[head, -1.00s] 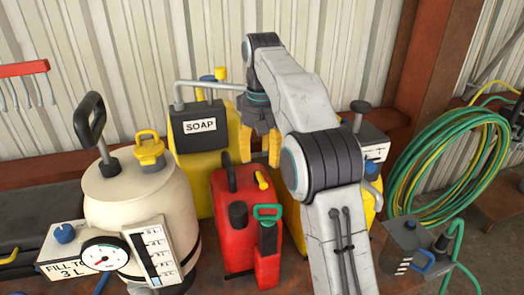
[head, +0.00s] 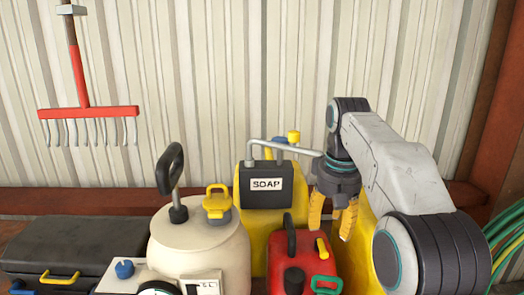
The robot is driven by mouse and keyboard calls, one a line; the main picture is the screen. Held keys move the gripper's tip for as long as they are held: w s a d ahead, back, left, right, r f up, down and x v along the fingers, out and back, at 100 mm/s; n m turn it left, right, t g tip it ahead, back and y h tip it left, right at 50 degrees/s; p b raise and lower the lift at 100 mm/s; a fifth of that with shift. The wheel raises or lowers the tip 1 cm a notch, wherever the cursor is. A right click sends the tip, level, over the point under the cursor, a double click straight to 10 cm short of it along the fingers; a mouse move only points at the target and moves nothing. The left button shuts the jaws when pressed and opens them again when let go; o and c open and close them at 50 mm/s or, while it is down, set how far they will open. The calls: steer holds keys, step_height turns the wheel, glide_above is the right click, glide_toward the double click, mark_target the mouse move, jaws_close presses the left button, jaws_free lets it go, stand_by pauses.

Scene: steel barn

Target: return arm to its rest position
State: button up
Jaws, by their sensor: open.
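My gripper (head: 331,219) hangs at the end of my arm, its yellow fingers pointing down and spread apart with nothing between them. It appears just above and behind the red can (head: 293,262), beside the yellow soap container (head: 252,222) with its black SOAP label box. The grey spout pipe from the soap container reaches toward my gripper's wrist; I cannot tell whether they touch. My arm comes in from the lower right and hides part of another yellow container (head: 364,245) behind it.
A cream tank (head: 196,250) with a black pump handle stands left of the soap container. A black case (head: 68,245) lies at far left. A red rake (head: 88,112) hangs on the corrugated wall. A green hose (head: 508,235) is at the right edge.

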steer(key=s+f+t, duration=0.2)
steer(key=s+f, duration=0.3)
steer(key=s, duration=0.7)
steer(key=s+f+t, duration=0.1)
steer(key=s+f, duration=0.4)
steer(key=s, duration=0.7)
steer(key=shift+s+d+t, duration=0.25)
steer(key=shift+s+t, duration=0.15)
steer(key=shift+f, duration=0.1)
